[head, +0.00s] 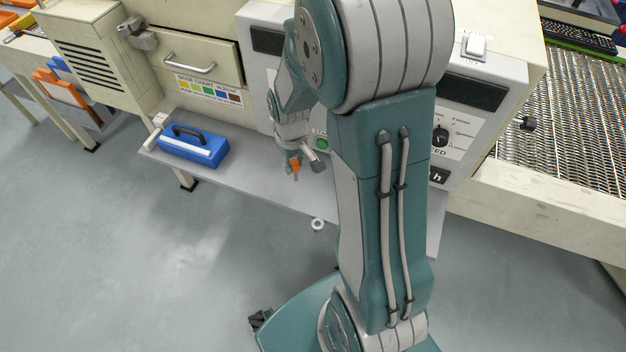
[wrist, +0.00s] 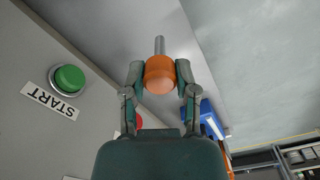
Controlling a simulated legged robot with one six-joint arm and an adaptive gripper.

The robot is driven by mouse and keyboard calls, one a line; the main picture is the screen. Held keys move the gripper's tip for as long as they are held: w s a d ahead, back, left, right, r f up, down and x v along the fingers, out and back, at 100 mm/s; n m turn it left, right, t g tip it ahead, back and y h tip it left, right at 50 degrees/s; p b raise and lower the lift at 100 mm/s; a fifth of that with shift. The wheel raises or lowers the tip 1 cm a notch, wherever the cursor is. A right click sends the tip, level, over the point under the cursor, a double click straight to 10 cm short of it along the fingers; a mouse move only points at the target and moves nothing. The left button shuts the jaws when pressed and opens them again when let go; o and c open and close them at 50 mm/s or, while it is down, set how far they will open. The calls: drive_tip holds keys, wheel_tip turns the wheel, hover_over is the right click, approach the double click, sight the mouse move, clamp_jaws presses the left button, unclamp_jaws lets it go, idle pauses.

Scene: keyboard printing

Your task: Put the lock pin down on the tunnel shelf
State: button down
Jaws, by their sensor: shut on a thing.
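The lock pin has an orange knob and a grey metal shank; in the head view the pin (head: 294,162) is small and partly hidden by my gripper. In the wrist view the pin's knob (wrist: 159,76) sits between both fingers, with the shank pointing away. My gripper (wrist: 158,78) is shut on the knob; in the head view my gripper (head: 297,158) is over the grey tunnel shelf (head: 262,186), close to the machine front. I cannot tell the exact height of the pin above the shelf. My arm hides the shelf's right part.
A blue toolbox (head: 195,147) with a black handle sits on the shelf's left part. The machine's green START button (wrist: 69,78) is beside my gripper. A small white ring (head: 318,224) shows at the shelf's front edge. Bare shelf lies between toolbox and gripper.

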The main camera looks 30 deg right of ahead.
drive_tip(key=d+f, duration=0.1)
drive_tip(key=f, duration=0.2)
drive_tip(key=s+d+f, duration=0.1)
drive_tip(key=d+f, duration=0.2)
drive_tip(key=f, duration=0.2)
drive_tip(key=shift+s+d+f, duration=0.35)
drive_tip(key=shift+s+d, duration=0.05)
drive_tip(key=shift+d+f, duration=0.2)
drive_tip(key=shift+c, duration=1.9)
unclamp_jaws()
drive_tip(key=shift+f, duration=0.1)
drive_tip(key=shift+a, duration=0.1)
